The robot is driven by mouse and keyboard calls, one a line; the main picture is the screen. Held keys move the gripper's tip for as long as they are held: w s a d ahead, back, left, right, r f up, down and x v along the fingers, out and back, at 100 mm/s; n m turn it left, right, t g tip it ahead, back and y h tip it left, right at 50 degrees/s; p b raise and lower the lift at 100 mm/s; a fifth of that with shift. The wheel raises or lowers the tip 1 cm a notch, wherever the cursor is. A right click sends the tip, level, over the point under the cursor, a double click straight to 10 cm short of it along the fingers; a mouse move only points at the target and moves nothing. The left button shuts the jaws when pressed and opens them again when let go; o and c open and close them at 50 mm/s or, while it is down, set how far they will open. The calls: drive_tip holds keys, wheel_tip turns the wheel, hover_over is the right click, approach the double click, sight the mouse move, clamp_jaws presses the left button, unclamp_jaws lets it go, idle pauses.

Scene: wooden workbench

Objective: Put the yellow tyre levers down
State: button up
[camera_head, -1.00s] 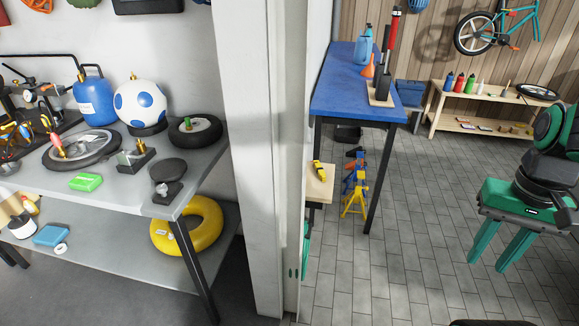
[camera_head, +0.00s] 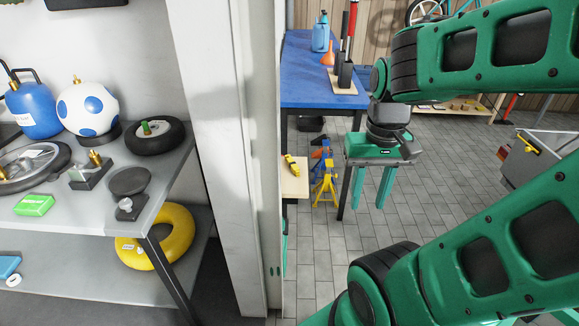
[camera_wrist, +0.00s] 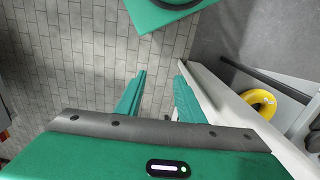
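My gripper (camera_head: 372,206) hangs with its two green fingers pointing down, in front of the blue bench and over the tiled floor. It also shows in the wrist view (camera_wrist: 161,76), where the fingers stand apart with only floor between them. It is open and holds nothing. A small yellow item (camera_head: 291,164) lies on a low wooden top beside the wall edge, left of my gripper. Another yellow item (camera_head: 528,144) lies on a grey cabinet at the right. Both are too small for me to tell which is the tyre levers.
A blue-topped bench (camera_head: 305,75) stands behind my gripper, with yellow and blue stands (camera_head: 324,186) below it. A white wall post (camera_head: 205,130) separates it from the grey shelf (camera_head: 200,165) at left. A yellow ring (camera_head: 170,240) lies on the lower shelf. Tiled floor is open.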

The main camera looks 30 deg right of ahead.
drive_tip(key=n+t+h, duration=0.1)
drive_tip(key=n+t, duration=0.3)
drive_tip(key=t, duration=0.2)
approach(293, 163)
drive_tip(key=shift+w+d+f+t, duration=0.1)
drive_tip(key=shift+w+f+t, duration=0.05)
drive_tip(key=shift+f, duration=0.7)
drive_tip(key=shift+w+f+t, duration=0.15)
drive_tip(key=shift+f, duration=0.65)
drive_tip(key=shift+w+r+x, duration=0.1)
drive_tip(key=shift+w+x, duration=0.05)
drive_tip(key=shift+x, duration=1.15)
drive_tip(key=shift+w+r+x, duration=0.1)
drive_tip(key=shift+w+x, duration=0.1)
drive_tip(key=shift+x, duration=1.1)
clamp_jaws()
